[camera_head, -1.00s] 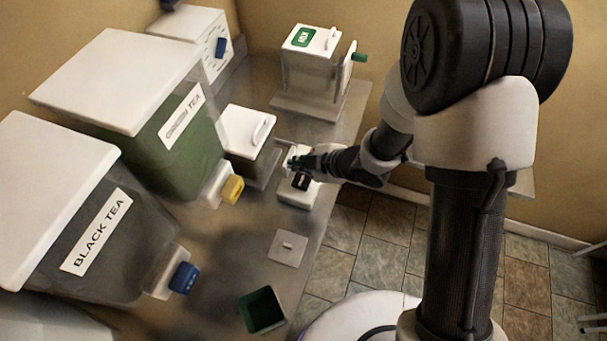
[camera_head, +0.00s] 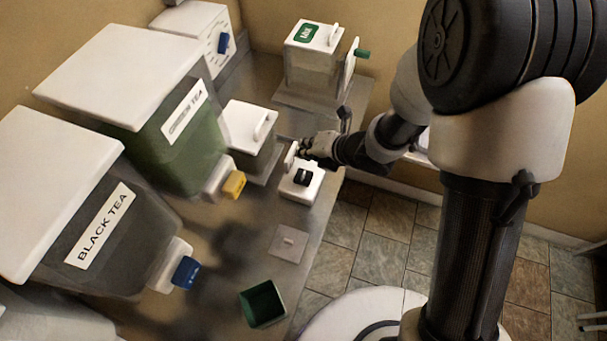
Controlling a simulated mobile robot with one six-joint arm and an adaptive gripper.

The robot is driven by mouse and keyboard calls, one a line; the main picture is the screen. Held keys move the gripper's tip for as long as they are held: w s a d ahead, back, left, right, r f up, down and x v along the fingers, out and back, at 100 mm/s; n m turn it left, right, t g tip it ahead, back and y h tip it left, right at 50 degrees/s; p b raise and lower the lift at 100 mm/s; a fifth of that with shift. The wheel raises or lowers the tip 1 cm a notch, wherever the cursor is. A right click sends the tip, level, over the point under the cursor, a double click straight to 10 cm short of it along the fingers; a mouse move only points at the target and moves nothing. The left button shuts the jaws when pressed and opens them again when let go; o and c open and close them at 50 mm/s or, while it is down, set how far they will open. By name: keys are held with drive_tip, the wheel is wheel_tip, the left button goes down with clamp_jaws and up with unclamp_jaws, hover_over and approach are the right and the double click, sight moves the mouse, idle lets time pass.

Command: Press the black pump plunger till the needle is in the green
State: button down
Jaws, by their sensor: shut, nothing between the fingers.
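The black pump plunger (camera_head: 303,177) sits on top of a small white box (camera_head: 299,192) near the right edge of the metal counter. A small white upright plate (camera_head: 291,155) stands at the back left of that box. It may be the gauge, but its face, the needle and any green zone cannot be made out. My gripper (camera_head: 307,147) is shut and empty. It is just behind the plunger, beside the upright plate, and appears apart from the plunger. Whether it touches the plate cannot be told.
A white-lidded container (camera_head: 249,131) stands left of the box. A green-labelled dispenser (camera_head: 313,62) is behind. Green tea (camera_head: 193,140) and black tea (camera_head: 95,235) buckets fill the left. A flat plate (camera_head: 288,244) and green cup (camera_head: 263,305) are in front.

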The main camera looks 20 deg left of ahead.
drive_tip(key=n, duration=0.3)
drive_tip(key=shift+w+d+r, duration=0.1)
drive_tip(key=shift+r, duration=0.2)
drive_tip(key=shift+f, duration=0.15)
drive_tip(key=b, duration=0.6)
hover_over(305, 174)
drive_tip(key=f, duration=0.8)
drive_tip(key=shift+d, duration=0.2)
drive_tip(key=shift+f+b, duration=0.3)
idle(0.4)
drive_tip(key=shift+f+b, duration=0.4)
drive_tip(key=shift+b, duration=0.3)
drive_tip(key=shift+f+b, duration=1.6)
drive_tip(key=shift+b, duration=0.35)
idle(1.3)
drive_tip(key=shift+r, duration=0.1)
drive_tip(key=shift+r+p, duration=1.2)
drive_tip(key=shift+r, duration=0.75)
